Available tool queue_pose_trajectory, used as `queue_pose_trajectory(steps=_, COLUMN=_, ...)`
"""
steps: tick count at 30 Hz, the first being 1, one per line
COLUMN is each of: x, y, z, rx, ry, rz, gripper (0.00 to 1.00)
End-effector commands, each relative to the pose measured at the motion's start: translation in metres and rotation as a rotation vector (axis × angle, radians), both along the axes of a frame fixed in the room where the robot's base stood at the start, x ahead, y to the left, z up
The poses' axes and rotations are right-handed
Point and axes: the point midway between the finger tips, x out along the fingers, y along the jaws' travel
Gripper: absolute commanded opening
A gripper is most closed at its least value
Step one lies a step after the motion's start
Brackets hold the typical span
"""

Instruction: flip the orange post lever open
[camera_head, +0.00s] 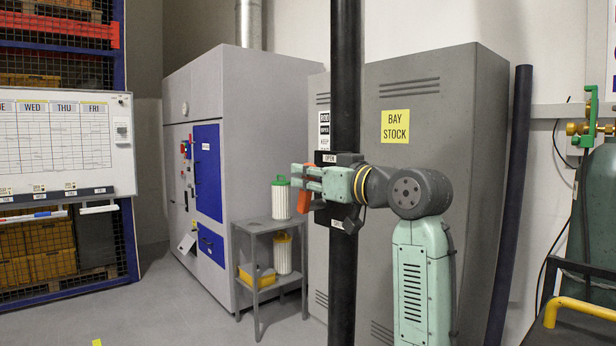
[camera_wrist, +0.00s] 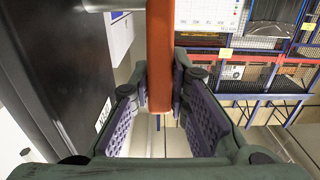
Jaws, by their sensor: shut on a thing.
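The orange lever (camera_head: 303,203) is on a dark block on the black post (camera_head: 344,90), partly hidden by my gripper. An "OPEN" label sits on the upper part of the block and another label, too small to read, on the lower part. My gripper (camera_head: 305,178) reaches in from the right, in front of the post, its fingers pointing left. In the wrist view the lever (camera_wrist: 160,60) is a long orange bar running from the top edge down between the fingertips (camera_wrist: 162,98). The pads close on it from both sides.
A grey cabinet (camera_head: 440,120) stands behind the post and my arm. A small grey shelf (camera_head: 268,226) with white filter cartridges is left of the post. A gas cylinder (camera_head: 598,210) and yellow rail (camera_head: 585,307) are at right. The floor at left is mostly clear.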

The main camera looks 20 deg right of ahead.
Motion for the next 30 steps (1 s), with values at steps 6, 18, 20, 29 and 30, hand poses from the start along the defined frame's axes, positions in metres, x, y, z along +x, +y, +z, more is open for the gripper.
queue_pose_trajectory(steps=6, x=0.0, y=0.0, z=0.0, rx=-0.001, ry=-0.001, rz=0.0, gripper=0.0)
queue_pose_trajectory(steps=18, x=0.008, y=0.003, z=0.004, rx=-0.044, ry=0.113, rz=-0.001, gripper=0.0)
queue_pose_trajectory(steps=20, x=0.011, y=0.004, z=0.004, rx=-0.058, ry=0.153, rz=-0.001, gripper=0.0)
queue_pose_trajectory(steps=29, x=0.016, y=0.006, z=0.002, rx=-0.086, ry=0.233, rz=-0.001, gripper=0.0)
queue_pose_trajectory(steps=30, x=0.016, y=0.005, z=0.002, rx=-0.086, ry=0.233, rz=-0.001, gripper=0.0)
